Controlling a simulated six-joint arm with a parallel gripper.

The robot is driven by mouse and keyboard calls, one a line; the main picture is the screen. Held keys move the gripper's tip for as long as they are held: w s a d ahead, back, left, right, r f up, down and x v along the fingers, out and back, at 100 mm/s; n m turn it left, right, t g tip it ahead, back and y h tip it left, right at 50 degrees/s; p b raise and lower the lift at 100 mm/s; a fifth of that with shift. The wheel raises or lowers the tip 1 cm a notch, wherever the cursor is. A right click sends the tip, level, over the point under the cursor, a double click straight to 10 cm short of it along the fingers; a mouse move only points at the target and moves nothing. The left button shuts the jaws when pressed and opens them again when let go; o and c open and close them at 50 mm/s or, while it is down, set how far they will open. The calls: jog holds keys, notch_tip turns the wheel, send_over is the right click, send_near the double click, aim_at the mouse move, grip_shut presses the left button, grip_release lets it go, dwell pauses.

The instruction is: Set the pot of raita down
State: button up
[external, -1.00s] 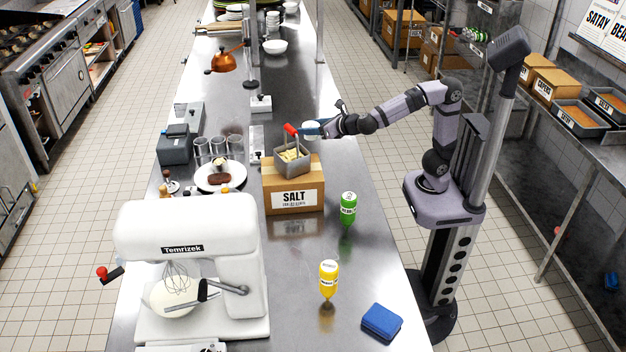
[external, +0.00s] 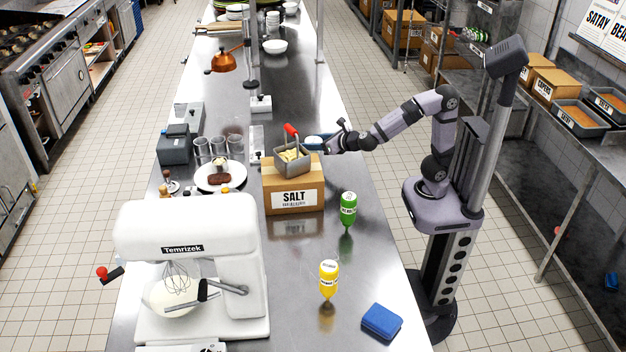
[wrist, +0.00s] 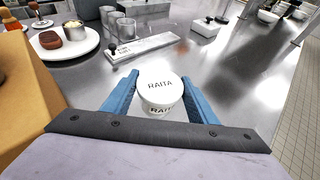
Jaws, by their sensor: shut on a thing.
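The pot of raita (wrist: 162,92) is a small white tub with RAITA on its lid. It is upright between the two blue fingers of my gripper (wrist: 163,94), which is shut on it. In the external view the pot (external: 313,140) shows only as a small white patch behind the salt box, with my gripper (external: 318,144) reaching in from the right. The steel counter (wrist: 235,82) is below the pot. I cannot tell whether the pot's base touches it.
The salt box (external: 268,198), with a grey container (external: 291,163) on top, stands close on the near side. A plate of food (external: 207,184), glasses (external: 219,148) and a white label strip (wrist: 158,48) are beyond. The counter right of the pot in the wrist view is clear.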

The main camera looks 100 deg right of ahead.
aim_at(319, 152)
jog(key=shift+f+b, duration=0.65)
jog(key=shift+f, duration=1.8)
jog(key=shift+f, duration=0.15)
jog(key=o, duration=1.1)
jog(key=shift+r, duration=0.2)
jog(key=shift+s+a+r, duration=0.1)
jog(key=shift+a, duration=0.15)
jog(key=p+v, duration=0.1)
jog(key=v, duration=1)
jog(key=shift+s+a+r, duration=0.1)
jog(key=shift+s, duration=0.1)
